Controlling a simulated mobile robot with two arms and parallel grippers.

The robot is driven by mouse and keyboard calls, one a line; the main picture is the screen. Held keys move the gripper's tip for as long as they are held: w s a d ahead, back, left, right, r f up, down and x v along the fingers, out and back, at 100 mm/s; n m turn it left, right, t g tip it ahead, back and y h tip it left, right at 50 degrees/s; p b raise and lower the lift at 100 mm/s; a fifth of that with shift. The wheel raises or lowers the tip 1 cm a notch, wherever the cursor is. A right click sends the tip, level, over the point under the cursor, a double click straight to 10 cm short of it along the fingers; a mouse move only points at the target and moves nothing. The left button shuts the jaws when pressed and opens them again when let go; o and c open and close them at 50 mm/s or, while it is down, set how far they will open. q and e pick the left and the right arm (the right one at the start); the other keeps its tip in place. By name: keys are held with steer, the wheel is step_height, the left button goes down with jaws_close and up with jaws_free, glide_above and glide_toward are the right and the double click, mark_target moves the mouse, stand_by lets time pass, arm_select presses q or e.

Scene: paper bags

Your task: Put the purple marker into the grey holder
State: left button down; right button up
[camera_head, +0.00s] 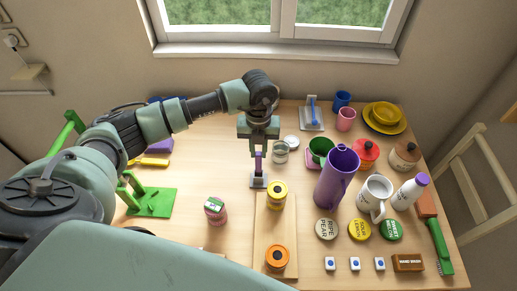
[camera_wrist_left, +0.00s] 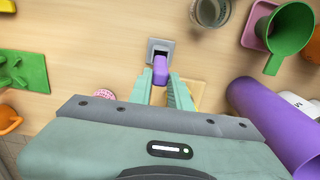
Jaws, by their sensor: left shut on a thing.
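The purple marker (camera_head: 258,162) is upright between the fingers of my left gripper (camera_head: 259,152), which is shut on it. The grey holder (camera_head: 258,182) stands on the table directly below, and the marker's lower end meets or overlaps it in the head view. In the left wrist view the marker (camera_wrist_left: 160,70) lines up with the grey holder (camera_wrist_left: 152,46). I cannot tell how far the tip is inside the holder. My right gripper is not in view.
A glass (camera_head: 280,153) stands right of the holder, and a yellow-labelled jar (camera_head: 277,195) stands in front on a wooden board (camera_head: 262,225). A large purple pitcher (camera_head: 337,177) is further right. A green rack (camera_head: 150,202) is at left.

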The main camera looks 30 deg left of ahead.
arm_select(q)
steer(key=shift+f+b, duration=0.55)
steer(key=shift+f, duration=0.25)
steer(key=shift+f+b, duration=1.1)
steer(key=shift+f, duration=0.3)
steer(key=c, duration=1.2)
jaws_free()
steer(key=shift+c, duration=0.2)
steer(key=shift+r, duration=0.1)
step_height(320, 180, up, 5)
steer(key=p, duration=0.3)
steer(key=shift+p, duration=0.3)
